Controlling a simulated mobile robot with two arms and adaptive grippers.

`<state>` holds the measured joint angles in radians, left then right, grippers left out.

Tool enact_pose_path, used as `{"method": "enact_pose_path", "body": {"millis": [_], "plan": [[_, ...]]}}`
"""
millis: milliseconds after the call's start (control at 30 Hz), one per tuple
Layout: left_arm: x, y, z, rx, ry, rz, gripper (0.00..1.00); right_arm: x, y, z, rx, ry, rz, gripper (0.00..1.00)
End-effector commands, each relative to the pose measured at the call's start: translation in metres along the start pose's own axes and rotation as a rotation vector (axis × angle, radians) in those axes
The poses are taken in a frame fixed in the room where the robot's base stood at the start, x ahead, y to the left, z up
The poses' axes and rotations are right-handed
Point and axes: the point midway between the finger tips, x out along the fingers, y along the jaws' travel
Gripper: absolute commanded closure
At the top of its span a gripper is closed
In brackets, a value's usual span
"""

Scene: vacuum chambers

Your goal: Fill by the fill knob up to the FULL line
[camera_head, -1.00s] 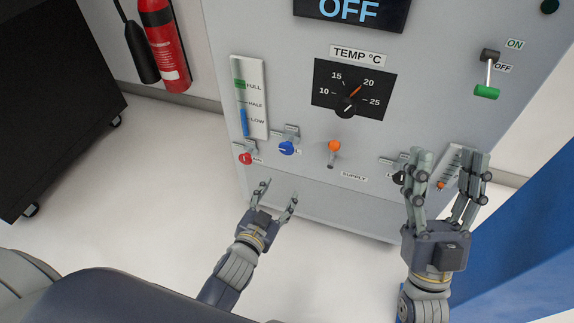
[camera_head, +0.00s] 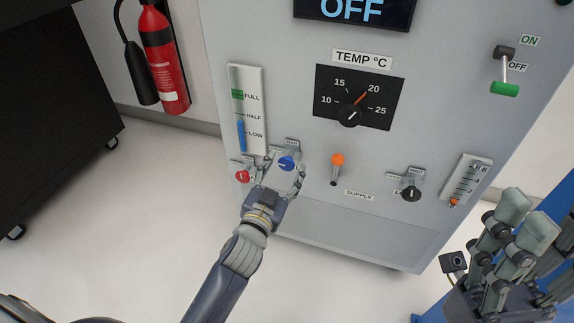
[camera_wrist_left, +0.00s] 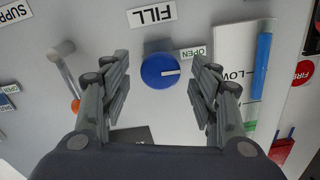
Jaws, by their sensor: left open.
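The blue fill knob (camera_head: 286,163) is on the panel below the level gauge (camera_head: 234,78). My left gripper (camera_head: 275,174) is open, with its fingers on either side of the knob. In the left wrist view the knob (camera_wrist_left: 160,71) sits between the open fingers (camera_wrist_left: 160,85), with visible gaps on both sides. The knob's white mark points towards the OPEN label (camera_wrist_left: 193,53). The gauge's blue column (camera_head: 241,136) ends just under HALF, well below the green FULL mark (camera_head: 237,95). My right gripper (camera_head: 515,245) is at the lower right, away from the panel controls.
An orange-tipped supply lever (camera_head: 337,160) and a black knob (camera_head: 411,194) are to the right. The temperature dial (camera_head: 352,98) and a green-handled ON/OFF lever (camera_head: 505,88) are higher. A fire extinguisher (camera_head: 163,60) stands behind.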

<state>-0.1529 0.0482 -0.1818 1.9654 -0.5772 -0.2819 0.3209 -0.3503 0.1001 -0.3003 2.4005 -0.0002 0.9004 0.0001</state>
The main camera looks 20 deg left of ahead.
Motion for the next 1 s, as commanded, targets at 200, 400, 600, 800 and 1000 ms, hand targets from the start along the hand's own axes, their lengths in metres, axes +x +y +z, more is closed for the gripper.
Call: {"method": "enact_pose_path", "body": {"millis": [200,400,600,800,1000], "plan": [[0.023,0.0,0.001,0.003,0.0,0.0,0.44,-0.007,0.0,0.002,0.0,-0.001,0.0,0.44],[0.03,0.0,0.0,0.002,0.0,0.0,0.44,-0.008,0.0,0.002,0.0,-0.001,0.0,0.44],[0.03,0.0,0.0,0.001,-0.001,0.0,0.44,-0.007,0.0,0.002,0.0,0.0,-0.001,0.44],[0.029,0.0,0.0,0.001,-0.001,0.0,0.85,-0.007,0.0,0.002,0.0,0.003,-0.002,0.44],[0.029,0.0,0.0,0.003,-0.001,0.0,0.89,-0.006,0.0,0.002,0.0,0.004,-0.002,0.44]]}}
